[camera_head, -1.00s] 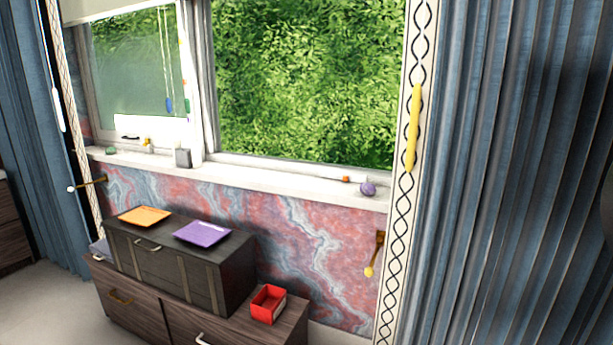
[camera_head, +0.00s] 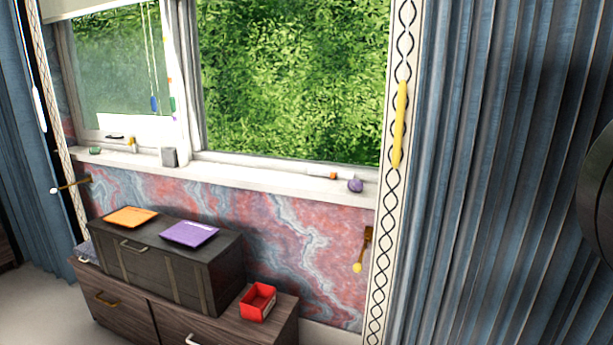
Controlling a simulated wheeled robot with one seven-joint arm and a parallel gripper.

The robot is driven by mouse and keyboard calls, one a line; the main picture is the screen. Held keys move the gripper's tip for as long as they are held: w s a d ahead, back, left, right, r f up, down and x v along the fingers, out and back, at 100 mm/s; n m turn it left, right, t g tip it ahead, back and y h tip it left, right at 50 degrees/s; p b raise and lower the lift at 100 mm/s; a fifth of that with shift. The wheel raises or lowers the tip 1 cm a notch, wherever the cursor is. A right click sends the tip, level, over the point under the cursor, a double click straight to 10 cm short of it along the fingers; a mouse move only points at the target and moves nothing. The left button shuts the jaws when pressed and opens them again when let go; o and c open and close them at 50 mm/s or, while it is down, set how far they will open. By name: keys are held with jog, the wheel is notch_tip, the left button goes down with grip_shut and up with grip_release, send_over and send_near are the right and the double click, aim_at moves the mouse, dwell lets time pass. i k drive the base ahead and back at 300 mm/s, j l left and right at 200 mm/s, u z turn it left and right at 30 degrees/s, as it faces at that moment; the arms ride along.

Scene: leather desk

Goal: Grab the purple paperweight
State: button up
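A small round purple paperweight (camera_head: 355,185) sits at the right end of the white window sill, close to the patterned border strip. My gripper is not in view, so its distance from the paperweight does not show. Nothing covers the paperweight. A flat purple tray (camera_head: 190,233) lies on the dark chest and is a separate thing.
A small orange item (camera_head: 333,176) stands just left of the paperweight on the sill (camera_head: 270,179). Below are a dark chest (camera_head: 160,272) with an orange tray (camera_head: 131,217), and a red box (camera_head: 258,302) on the cabinet. A curtain (camera_head: 480,180) hangs at the right.

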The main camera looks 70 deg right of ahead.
aim_at(355, 186)
jog(key=z, duration=1.75)
jog(key=i+j, duration=0.15)
jog(key=j, duration=0.25)
jog(key=i+j, duration=0.1)
jog(key=j, duration=0.3)
jog(key=i+j+z, duration=0.1)
jog(key=j, duration=0.25)
jog(key=i+j, duration=0.2)
jog(key=j, duration=0.2)
